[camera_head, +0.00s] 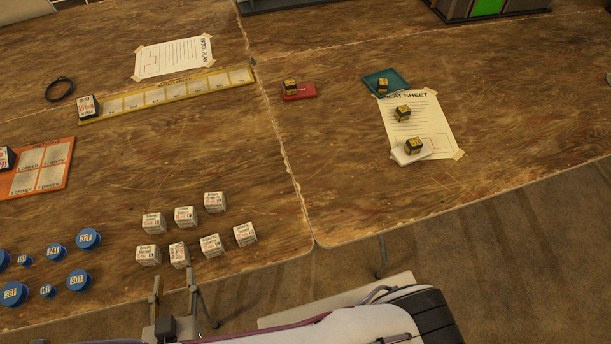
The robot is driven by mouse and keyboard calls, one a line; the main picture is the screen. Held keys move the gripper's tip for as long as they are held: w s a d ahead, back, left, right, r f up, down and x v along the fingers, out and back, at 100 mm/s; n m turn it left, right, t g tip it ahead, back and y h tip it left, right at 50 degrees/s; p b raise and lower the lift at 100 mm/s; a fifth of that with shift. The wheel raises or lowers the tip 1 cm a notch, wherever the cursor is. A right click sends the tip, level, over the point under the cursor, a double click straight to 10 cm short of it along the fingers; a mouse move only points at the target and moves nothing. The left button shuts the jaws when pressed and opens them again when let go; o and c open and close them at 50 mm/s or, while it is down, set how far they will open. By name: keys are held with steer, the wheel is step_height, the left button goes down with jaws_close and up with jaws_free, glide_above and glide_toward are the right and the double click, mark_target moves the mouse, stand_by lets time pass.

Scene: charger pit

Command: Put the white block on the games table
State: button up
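Several white blocks with printed labels stand in two rows at the front of the left wooden table; one is at the right end (245,234), another at the back (214,202). Another white-faced block with dark sides (87,106) sits at the left end of a yellow strip board (165,95) with blank cells. Which surface is the games table, I cannot tell. My gripper (174,272) is at the table's front edge, just in front of the white blocks. Its two fingers are apart, with nothing seen between them.
Blue labelled cylinders (88,238) stand at front left, near an orange board (40,169). Black-and-yellow cubes rest on a red card (299,91), a teal tray (398,80), a taped sheet (438,125) and a white pad (424,154). The middle is clear.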

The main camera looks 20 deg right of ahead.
steer(key=w+r+g+y, duration=0.55)
steer(key=w+r, duration=0.55)
steer(key=r, duration=0.5)
steer(key=d+r+g, duration=0.1)
steer(key=d+r, duration=0.8)
steer(key=d, duration=0.4)
steer(key=s+d+r+h, duration=0.1)
steer(key=s+d, duration=0.3)
steer(key=d, duration=0.3)
steer(key=s+d+r+h, duration=0.1)
steer(key=s+d+h, duration=0.1)
steer(key=s+d, duration=0.3)
steer(key=s+d+r+g+h, duration=0.1)
steer(key=s+d, duration=0.3)
steer(key=d, duration=0.6)
steer(key=shift+s+d+r+h, duration=0.3)
steer(key=shift+s+h, duration=0.05)
steer(key=shift+h, duration=0.4)
